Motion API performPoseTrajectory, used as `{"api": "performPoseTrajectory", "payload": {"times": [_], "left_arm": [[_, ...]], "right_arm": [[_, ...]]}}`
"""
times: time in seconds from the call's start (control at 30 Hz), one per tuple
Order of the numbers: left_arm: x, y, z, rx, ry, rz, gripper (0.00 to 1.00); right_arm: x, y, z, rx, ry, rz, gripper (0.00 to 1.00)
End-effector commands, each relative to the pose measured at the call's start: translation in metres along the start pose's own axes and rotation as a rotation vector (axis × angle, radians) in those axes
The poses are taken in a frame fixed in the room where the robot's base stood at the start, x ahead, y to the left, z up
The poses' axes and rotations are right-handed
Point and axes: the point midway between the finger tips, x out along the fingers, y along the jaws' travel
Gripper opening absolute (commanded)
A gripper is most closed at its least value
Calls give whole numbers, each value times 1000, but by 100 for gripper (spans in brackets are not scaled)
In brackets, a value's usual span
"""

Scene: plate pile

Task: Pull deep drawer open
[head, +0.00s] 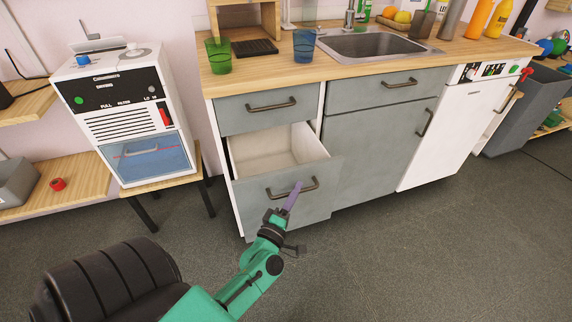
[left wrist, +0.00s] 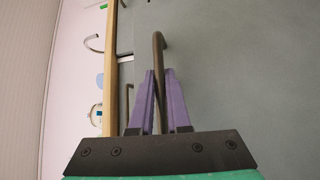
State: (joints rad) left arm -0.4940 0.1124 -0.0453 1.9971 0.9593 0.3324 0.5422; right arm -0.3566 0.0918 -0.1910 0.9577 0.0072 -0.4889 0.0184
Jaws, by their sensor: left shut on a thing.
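The deep drawer (head: 262,202) is the grey lower drawer of the left cabinet in the head view. It stands partly open, and its pale inside shows empty where visible. Its dark bar handle (head: 311,188) runs across the front. My left gripper (head: 296,188) is at the handle, its purple fingers shut on it. In the left wrist view the purple fingers (left wrist: 158,78) close around the handle bar (left wrist: 158,45), with the grey drawer front behind. My right gripper is in neither view.
The shallow drawer (head: 268,109) above is shut. The cupboard door (head: 378,150) to the right is shut. A white machine (head: 125,120) on a small stand is to the left. The grey floor (head: 400,250) in front is clear to the right of my arm.

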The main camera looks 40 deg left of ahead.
Motion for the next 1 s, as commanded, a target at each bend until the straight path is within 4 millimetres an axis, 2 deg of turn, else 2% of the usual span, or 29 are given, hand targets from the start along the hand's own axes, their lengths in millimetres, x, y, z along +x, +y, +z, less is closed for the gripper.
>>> {"api": "performPoseTrajectory", "payload": {"times": [0.1,0.33,0.5,0.87,0.9,0.93,1.0], "left_arm": [[-22,7,21,-1,-1,-4,0],[-48,14,48,1,0,-2,0],[-55,15,55,2,0,0,0],[-56,15,56,1,0,0,0],[-56,15,56,1,0,0,30],[-56,15,56,1,0,0,42],[-56,15,56,1,0,0,45]], "right_arm": [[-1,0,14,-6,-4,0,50],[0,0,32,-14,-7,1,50],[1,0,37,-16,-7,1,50],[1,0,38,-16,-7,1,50],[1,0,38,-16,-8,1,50],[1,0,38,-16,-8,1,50],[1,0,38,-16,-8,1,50]]}}
